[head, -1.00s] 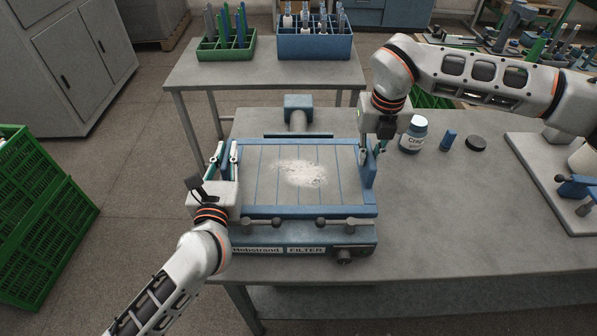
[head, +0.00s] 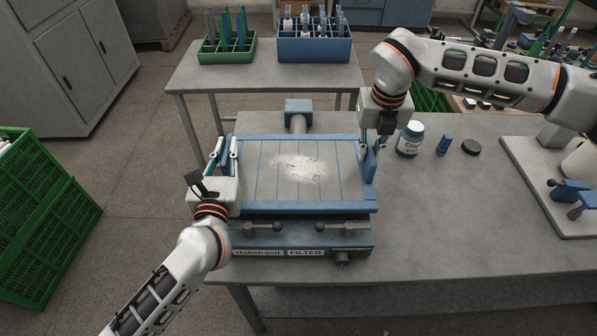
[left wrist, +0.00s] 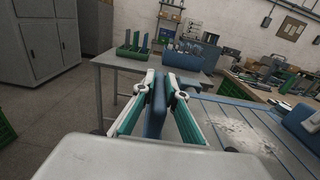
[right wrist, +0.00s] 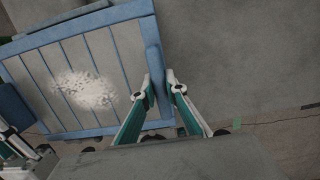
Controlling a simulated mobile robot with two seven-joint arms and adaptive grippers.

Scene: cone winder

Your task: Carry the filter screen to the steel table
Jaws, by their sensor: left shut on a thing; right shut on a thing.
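The filter screen (head: 262,177) is a flat grey mesh in a blue frame, with a patch of white powder in its middle. It is just above the blue filter housing (head: 300,240), and a gap shows at the front. My left gripper (head: 226,158) is shut on the blue handle at the screen's left side; the handle shows between its fingers in the left wrist view (left wrist: 157,105). My right gripper (head: 371,152) is shut on the right-side handle, seen in the right wrist view (right wrist: 157,75). The steel table (head: 190,80) stands behind, beyond the housing.
On the steel table, a green crate (head: 227,52) and a blue crate (head: 313,50) hold bobbins along the back; its front part is clear. A labelled jar (head: 410,140), a blue cylinder (head: 443,144) and a dark puck (head: 471,147) stand right of my right gripper.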

